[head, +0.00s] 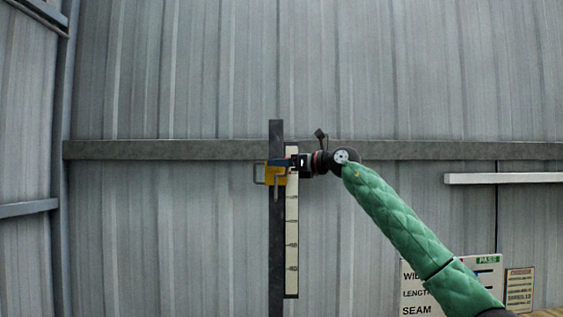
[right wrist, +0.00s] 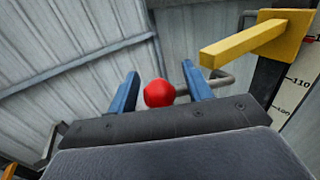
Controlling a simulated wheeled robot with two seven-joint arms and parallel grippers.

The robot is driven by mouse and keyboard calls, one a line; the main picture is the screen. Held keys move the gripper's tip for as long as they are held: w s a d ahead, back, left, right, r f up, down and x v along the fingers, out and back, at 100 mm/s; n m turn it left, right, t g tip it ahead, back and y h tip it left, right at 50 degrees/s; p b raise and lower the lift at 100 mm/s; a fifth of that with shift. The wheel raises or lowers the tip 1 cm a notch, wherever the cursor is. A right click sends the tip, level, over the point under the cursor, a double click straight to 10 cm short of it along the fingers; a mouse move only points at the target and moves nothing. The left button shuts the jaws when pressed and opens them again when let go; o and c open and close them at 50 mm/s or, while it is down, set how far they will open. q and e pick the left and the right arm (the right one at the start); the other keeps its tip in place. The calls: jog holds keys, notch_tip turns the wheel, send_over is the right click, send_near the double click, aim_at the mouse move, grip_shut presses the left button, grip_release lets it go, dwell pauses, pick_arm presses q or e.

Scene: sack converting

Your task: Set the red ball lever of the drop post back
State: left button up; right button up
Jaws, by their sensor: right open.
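The drop post (head: 276,230) is a dark upright bar with a white marked scale beside it. A yellow bracket (head: 274,177) with grey bent rods sits on it, and the bracket also shows at the upper right of the right wrist view (right wrist: 262,38). The red ball (right wrist: 159,93) of the lever is between the two blue fingers of my right gripper (right wrist: 160,71), on the end of a grey rod. The fingers are apart, with a visible gap on each side of the ball. In the head view my right gripper (head: 281,162) is at the bracket and the ball cannot be made out. My left gripper is out of view.
A corrugated metal wall (head: 180,220) stands behind, with a grey horizontal rail (head: 170,150) across it. A white bar (head: 505,178) is at the right. Sign boards (head: 519,290) stand at the lower right. The space left of the post looks clear.

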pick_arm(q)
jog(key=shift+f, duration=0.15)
pick_arm(e)
jog(key=shift+a, duration=0.1)
grip_shut()
jog(key=shift+r, duration=0.1)
